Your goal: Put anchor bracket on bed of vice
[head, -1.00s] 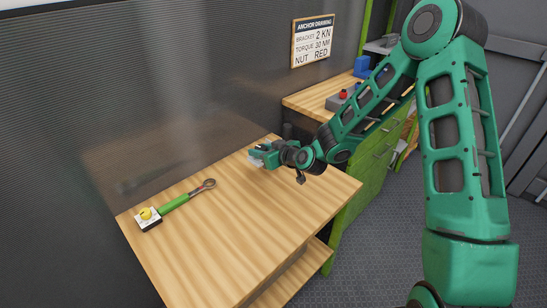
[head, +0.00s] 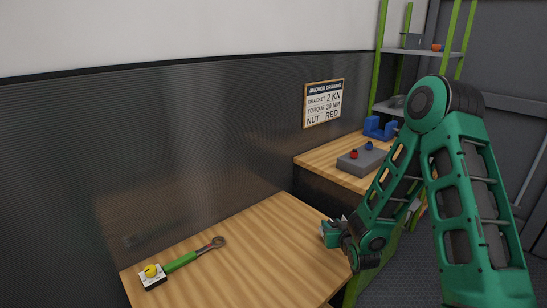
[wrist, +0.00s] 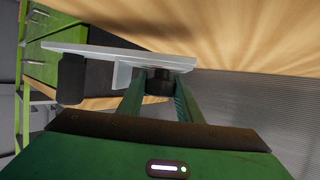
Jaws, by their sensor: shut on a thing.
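My gripper (head: 330,234) is above the right edge of the near wooden table in the head view. In the wrist view its two green fingers (wrist: 160,82) are shut on the anchor bracket (wrist: 118,56), a light grey metal piece with a flat plate and a dark round part at the fingertips. The bracket is mostly hidden in the head view. The vice appears to be the blue U-shaped block (head: 379,127) at the back of the far bench, well apart from my gripper. Its bed is too small to make out.
A green-handled wrench (head: 181,262) lies at the left of the near table (head: 260,250), by a yellow button box (head: 152,276). A grey box with red and blue knobs (head: 362,161) stands on the far bench (head: 318,154). A sign (head: 324,103) hangs on the wall.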

